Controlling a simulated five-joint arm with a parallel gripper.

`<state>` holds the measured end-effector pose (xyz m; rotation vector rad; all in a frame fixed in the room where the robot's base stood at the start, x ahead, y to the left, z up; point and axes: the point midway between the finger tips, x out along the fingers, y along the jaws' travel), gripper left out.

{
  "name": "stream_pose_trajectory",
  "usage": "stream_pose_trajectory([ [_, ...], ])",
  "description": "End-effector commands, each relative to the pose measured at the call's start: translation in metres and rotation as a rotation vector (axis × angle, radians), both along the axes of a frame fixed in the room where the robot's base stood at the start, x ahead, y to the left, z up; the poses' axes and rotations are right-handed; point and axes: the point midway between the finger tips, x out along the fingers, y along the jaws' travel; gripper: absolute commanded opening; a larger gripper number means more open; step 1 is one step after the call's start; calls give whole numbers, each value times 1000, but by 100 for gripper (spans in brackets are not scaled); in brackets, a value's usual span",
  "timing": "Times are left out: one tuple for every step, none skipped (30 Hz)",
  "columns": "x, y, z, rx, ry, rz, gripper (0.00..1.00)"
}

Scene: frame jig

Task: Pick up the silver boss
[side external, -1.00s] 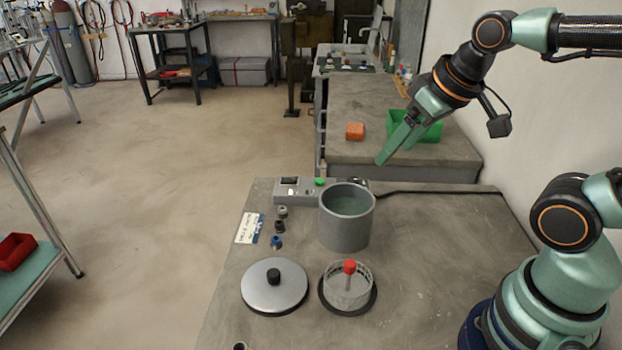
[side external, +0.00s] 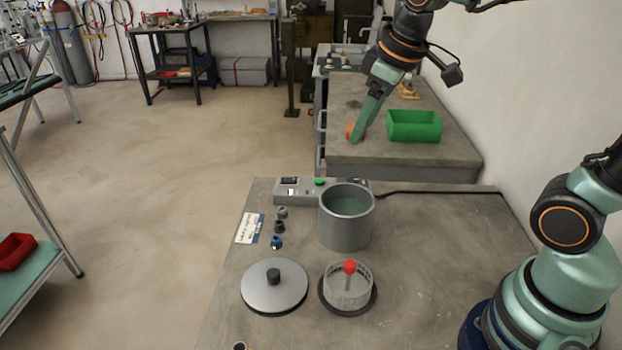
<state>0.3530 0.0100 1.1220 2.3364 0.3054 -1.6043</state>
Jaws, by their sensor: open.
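A small silver-grey boss (side external: 282,212) stands at the far end of a short row of small parts on the grey table, left of the grey pot. A dark boss (side external: 279,227) and a blue boss (side external: 276,241) stand in front of it in the same row. My gripper (side external: 357,138) is open, pointing down, well above the table and to the upper right of the silver boss.
A grey pot (side external: 347,232) stands right of the row, behind a clear basket with a red knob (side external: 349,267). A silver lid with a black knob (side external: 274,286) lies in front. A control box (side external: 305,191) is behind; a label card (side external: 249,229) lies left.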

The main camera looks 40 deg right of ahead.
Motion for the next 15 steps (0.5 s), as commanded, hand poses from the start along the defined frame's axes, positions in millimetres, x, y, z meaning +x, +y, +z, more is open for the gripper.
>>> stream_pose_trajectory([
  [13,3,-2,-18,25,52,62],
  [21,4,-2,-29,37,86,62],
  [30,6,-4,-43,53,131,62],
  [38,7,-5,-53,65,165,62],
  [45,9,-7,-64,76,198,62],
  [55,11,-10,-77,92,244,62],
  [62,12,-12,-85,104,278,62],
  [69,14,-15,-94,116,312,62],
  [79,16,-20,-106,130,357,62],
  [86,18,-24,-114,142,392,62],
  [93,20,-28,-122,154,426,62],
  [102,22,-34,-132,167,473,62],
  [109,24,-39,-138,179,508,62],
  [115,26,-45,-145,190,543,62],
  [124,28,-52,-153,205,589,62],
])
